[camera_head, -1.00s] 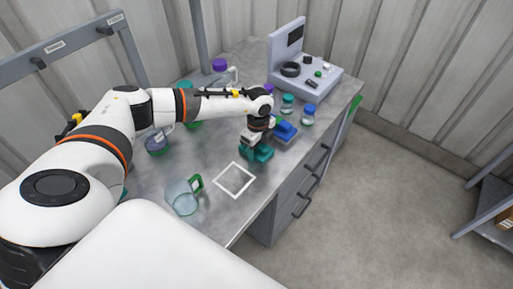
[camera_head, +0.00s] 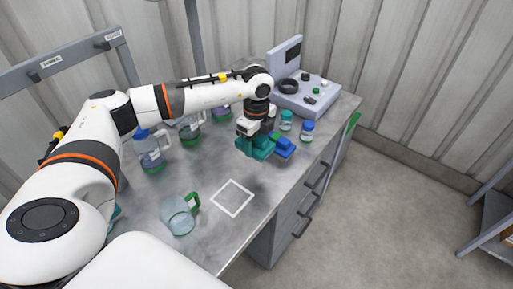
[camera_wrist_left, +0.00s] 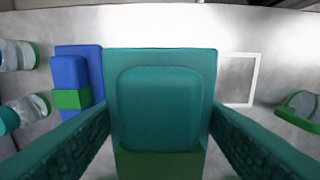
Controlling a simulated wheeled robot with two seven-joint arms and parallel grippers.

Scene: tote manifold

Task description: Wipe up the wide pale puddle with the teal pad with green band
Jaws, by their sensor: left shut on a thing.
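My left gripper (camera_wrist_left: 160,125) is shut on the teal pad (camera_wrist_left: 160,100), which fills the middle of the left wrist view. A green band (camera_wrist_left: 160,165) crosses its near end. In the head view the teal pad (camera_head: 259,148) hangs under my left gripper (camera_head: 250,138) over the grey table; I cannot tell whether it touches the top. No clear outline of the wide pale puddle shows; the tabletop has blurred pale patches. My right gripper is not in view.
A blue pad with a green band (camera_head: 284,147) lies close beside the teal pad. Small bottles (camera_head: 307,131) and a grey device (camera_head: 305,95) stand behind. A white square outline (camera_head: 232,198) and a clear jug (camera_head: 180,214) are nearer. More jugs (camera_head: 150,150) stand left.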

